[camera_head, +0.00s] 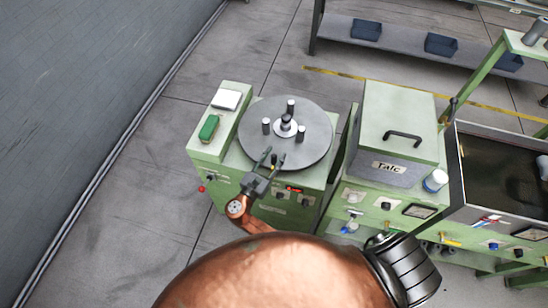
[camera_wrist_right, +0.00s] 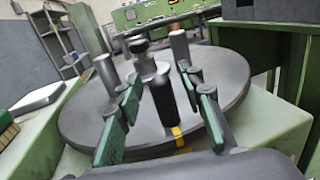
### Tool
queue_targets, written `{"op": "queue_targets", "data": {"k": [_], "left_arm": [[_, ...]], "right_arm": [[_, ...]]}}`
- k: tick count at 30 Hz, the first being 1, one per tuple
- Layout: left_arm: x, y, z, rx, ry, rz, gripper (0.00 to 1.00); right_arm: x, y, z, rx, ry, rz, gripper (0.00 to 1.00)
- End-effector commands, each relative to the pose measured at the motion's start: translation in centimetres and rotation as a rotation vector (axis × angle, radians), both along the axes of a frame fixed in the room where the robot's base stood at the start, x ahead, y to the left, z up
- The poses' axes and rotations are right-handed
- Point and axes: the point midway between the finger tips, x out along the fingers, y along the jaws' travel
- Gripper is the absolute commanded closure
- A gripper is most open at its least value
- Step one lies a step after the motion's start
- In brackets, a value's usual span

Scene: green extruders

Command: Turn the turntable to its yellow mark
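The turntable (camera_head: 308,152) is a round grey disc on a green machine, with a central knob (camera_head: 286,122) and several upright posts. My right gripper (camera_head: 274,154) is over its near edge, open, with a finger on each side of a dark post (camera_wrist_right: 163,100). In the right wrist view, gaps show between this post and the green-padded fingers (camera_wrist_right: 160,78). A yellow mark (camera_wrist_right: 178,134) shows near the foot of that post, at the disc's near rim. Whether the fingers touch the disc is unclear. My left gripper is not in view.
A green handle-like object (camera_head: 209,127) and a white item (camera_head: 226,99) lie on the ledge left of the turntable. A box labelled Talc (camera_head: 395,130) stands close on the right. Beyond it is a dark tank (camera_head: 500,165). Floor is free behind the turntable.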

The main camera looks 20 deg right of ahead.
Motion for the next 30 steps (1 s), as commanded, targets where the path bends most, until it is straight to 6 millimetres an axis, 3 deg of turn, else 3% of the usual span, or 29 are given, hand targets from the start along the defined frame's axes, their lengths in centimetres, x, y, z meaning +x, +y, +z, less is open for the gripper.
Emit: {"op": "queue_targets", "data": {"k": [6,13,18,30], "left_arm": [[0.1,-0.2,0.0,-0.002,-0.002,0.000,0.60],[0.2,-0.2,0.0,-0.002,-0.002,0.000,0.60],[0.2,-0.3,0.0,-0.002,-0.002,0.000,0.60],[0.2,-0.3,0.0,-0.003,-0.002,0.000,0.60]], "right_arm": [[0.0,0.0,4.2,0.004,-0.006,0.000,0.65],[0.0,0.1,7.7,0.002,-0.003,0.001,0.65],[0.0,0.0,8.7,0.001,-0.002,0.001,0.65],[0.0,0.0,8.8,0.001,-0.001,0.001,0.65]]}}
